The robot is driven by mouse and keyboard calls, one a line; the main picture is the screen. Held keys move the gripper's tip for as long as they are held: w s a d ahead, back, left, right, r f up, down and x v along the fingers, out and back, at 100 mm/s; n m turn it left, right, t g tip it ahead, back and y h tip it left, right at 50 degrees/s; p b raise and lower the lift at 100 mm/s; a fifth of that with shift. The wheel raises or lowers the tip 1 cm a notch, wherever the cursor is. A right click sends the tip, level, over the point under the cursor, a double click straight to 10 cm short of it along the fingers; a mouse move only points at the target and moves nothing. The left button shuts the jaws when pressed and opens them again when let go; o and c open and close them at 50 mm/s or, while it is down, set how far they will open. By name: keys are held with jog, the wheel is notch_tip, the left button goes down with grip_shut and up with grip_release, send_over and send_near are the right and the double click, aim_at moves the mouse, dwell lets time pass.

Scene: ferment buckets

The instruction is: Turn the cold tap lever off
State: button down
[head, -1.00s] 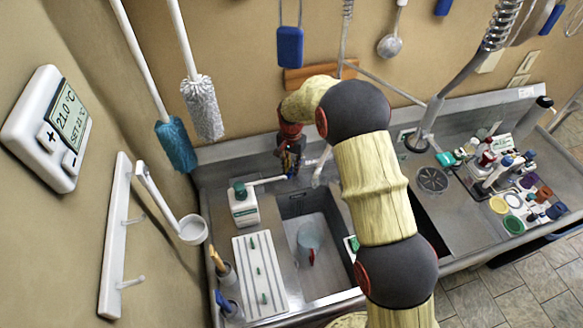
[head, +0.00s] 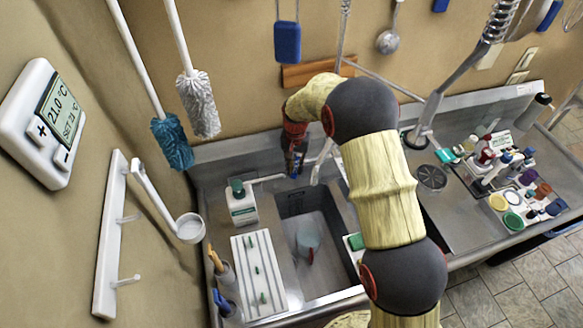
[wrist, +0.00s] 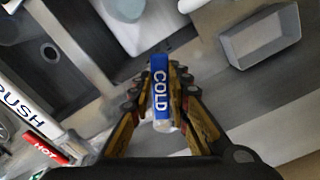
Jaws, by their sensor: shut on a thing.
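The cold tap lever (wrist: 160,88) is blue with the word COLD. In the wrist view it stands between the two fingers of my gripper (wrist: 160,75), which is shut on it. In the head view my gripper (head: 295,160) reaches down at the back of the sink, and the lever cannot be made out there. The red hot lever (wrist: 45,148) lies apart at the lower left of the wrist view. The pale tap spout (head: 322,160) shows to the right of my gripper.
The sink basin (head: 328,262) holds a clear jug (head: 307,238). Bottles and coloured lids crowd the right counter. A brush (head: 172,140) hangs on the left.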

jog(key=shift+d+n+b, duration=0.3)
jog(key=shift+d+n, duration=0.5)
jog(key=shift+n, duration=0.35)
jog(key=shift+d+n+b, duration=0.25)
jog(key=shift+d+n, duration=0.55)
jog(key=shift+n, duration=0.35)
jog(key=c, duration=1.7)
grip_release()
jog(key=shift+r, duration=0.1)
notch_tip(320, 180, up, 12)
jog(key=shift+f, duration=0.1)
jog(key=shift+c, duration=0.3)
